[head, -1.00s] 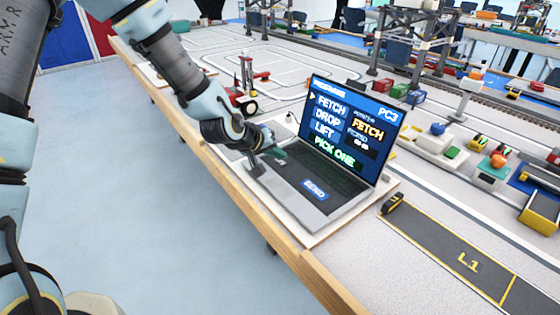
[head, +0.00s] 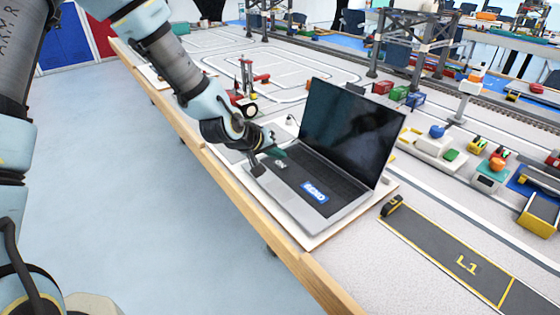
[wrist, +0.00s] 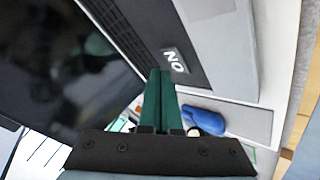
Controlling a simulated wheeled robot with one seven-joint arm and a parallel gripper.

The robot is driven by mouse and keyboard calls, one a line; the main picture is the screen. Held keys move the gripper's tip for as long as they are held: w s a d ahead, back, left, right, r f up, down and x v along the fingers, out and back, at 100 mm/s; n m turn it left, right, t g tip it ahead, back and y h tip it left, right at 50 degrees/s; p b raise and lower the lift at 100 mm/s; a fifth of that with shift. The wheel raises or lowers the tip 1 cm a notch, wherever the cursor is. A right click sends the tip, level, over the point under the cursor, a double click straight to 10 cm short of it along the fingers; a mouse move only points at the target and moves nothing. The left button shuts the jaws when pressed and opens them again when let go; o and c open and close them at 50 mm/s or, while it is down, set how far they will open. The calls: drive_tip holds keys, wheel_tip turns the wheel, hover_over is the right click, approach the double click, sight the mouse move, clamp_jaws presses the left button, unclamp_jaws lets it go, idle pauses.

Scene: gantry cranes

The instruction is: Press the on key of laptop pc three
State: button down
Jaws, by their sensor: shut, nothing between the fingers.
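The laptop PC three (head: 345,140) stands open on a pale board on the table, and its screen is dark. Its light ON key (wrist: 175,60) shows at the edge of the keyboard in the wrist view, and it is a small pale key (head: 281,164) in the head view. A blue and white SEND key (head: 314,192) lies nearer the laptop's front corner. My gripper (wrist: 161,72), with green fingers, is shut and empty. Its tips are right beside the ON key, low over the keyboard. I cannot tell whether they touch it.
The wooden table edge (head: 240,198) runs along the near side. A blue object (wrist: 204,121) lies past the laptop in the wrist view. A red and black device (head: 248,90) stands behind my gripper. A dark L1 lane (head: 450,255) and a tape measure (head: 391,205) lie right of the laptop.

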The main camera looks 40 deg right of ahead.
sight(278, 166)
drive_tip(key=shift+r, duration=0.15)
wheel_tip(278, 166, up, 6)
drive_tip(key=p, duration=0.4)
idle(0.4)
idle(0.3)
